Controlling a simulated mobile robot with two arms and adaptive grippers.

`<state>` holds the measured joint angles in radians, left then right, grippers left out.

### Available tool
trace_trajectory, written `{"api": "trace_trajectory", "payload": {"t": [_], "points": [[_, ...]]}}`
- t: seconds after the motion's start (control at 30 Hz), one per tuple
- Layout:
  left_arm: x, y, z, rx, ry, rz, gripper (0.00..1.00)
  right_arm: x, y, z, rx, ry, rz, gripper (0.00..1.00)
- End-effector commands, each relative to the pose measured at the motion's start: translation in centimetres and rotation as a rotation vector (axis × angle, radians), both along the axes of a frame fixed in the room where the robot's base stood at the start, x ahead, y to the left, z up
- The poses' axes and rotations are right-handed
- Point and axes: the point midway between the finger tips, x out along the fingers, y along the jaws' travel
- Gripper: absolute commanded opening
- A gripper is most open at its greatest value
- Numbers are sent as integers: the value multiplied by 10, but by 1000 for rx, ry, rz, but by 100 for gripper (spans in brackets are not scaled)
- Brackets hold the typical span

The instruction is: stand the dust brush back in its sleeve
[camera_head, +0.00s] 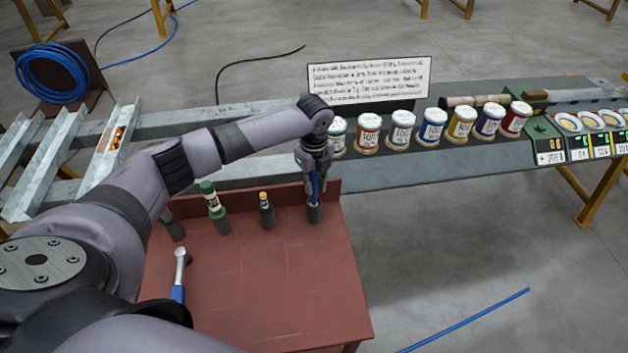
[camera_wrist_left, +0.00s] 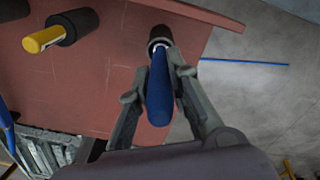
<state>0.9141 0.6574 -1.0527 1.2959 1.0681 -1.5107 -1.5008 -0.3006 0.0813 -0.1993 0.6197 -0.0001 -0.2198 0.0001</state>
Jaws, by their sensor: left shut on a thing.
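The dust brush, with a blue handle (camera_head: 315,187), is upright in my left gripper (camera_head: 315,172). In the left wrist view my gripper (camera_wrist_left: 161,76) is shut, its two fingers on either side of the blue handle (camera_wrist_left: 159,95). The dark round sleeve (camera_head: 314,214) stands at the right end of the red bench's row of holders. The brush's lower end meets the mouth of this sleeve (camera_wrist_left: 158,35); how deep it sits inside is hidden. My right gripper is in neither view.
On the red bench (camera_head: 270,290), a yellow-topped holder (camera_head: 266,212), a green-topped one (camera_head: 214,210) and a dark one (camera_head: 173,226) stand to the left. A blue-handled ratchet (camera_head: 180,272) lies in front. Behind, several lidded jars (camera_head: 401,130) line a grey bench.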

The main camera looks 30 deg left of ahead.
Motion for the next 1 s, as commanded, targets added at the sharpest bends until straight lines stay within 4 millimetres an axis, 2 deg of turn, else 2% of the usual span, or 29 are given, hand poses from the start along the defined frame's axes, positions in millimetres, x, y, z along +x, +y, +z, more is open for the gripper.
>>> {"api": "trace_trajectory", "payload": {"t": [0.4, 0.9, 0.93, 1.0], "points": [[0, -1, -22, -1, 0, -1, 0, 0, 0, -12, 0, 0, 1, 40], [0, 0, -24, -1, 0, -1, 0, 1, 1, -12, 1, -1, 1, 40], [0, 0, -24, -1, 0, -1, 19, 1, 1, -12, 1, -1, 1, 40], [0, 0, -24, 0, -1, -1, 24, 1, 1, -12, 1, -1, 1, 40]]}}
